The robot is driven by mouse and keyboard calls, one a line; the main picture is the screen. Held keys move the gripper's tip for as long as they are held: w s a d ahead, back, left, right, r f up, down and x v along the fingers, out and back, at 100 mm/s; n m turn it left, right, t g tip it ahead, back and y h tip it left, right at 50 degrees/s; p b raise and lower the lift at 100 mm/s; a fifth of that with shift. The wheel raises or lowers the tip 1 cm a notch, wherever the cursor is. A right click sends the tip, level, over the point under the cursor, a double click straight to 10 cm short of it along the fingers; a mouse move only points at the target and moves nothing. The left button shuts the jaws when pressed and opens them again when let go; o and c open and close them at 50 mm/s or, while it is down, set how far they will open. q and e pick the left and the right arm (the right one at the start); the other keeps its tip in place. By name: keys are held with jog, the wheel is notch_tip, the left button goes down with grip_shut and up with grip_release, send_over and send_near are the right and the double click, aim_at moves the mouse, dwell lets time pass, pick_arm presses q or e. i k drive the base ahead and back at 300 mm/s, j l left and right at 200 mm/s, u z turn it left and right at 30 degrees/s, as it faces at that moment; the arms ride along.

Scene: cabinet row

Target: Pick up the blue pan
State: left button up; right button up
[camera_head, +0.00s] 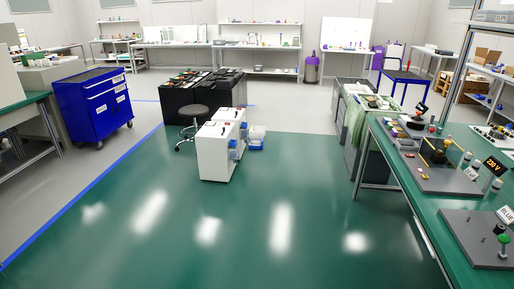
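I cannot make out a blue pan in the head view. Small blue items (233,154) show at the right side of the white cabinet (213,152) in the middle of the floor. A clear and blue bin (257,138) stands on the floor just right of the cabinet. Neither of my grippers is in view.
A blue wheeled tool cabinet (93,104) stands at left. A round stool (194,112) stands beside black cabinets (180,103). A green workbench (398,176) with devices runs along the right. The green floor (240,235) in front is clear.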

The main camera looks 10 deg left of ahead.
aim_at(256, 143)
jog(key=i, duration=4.6)
jog(key=i+u, duration=0.1)
jog(key=i, duration=0.5)
jog(key=i+l+u, duration=0.15)
jog(key=i, duration=0.45)
jog(key=i+l+u, duration=0.1)
jog(key=i, duration=0.55)
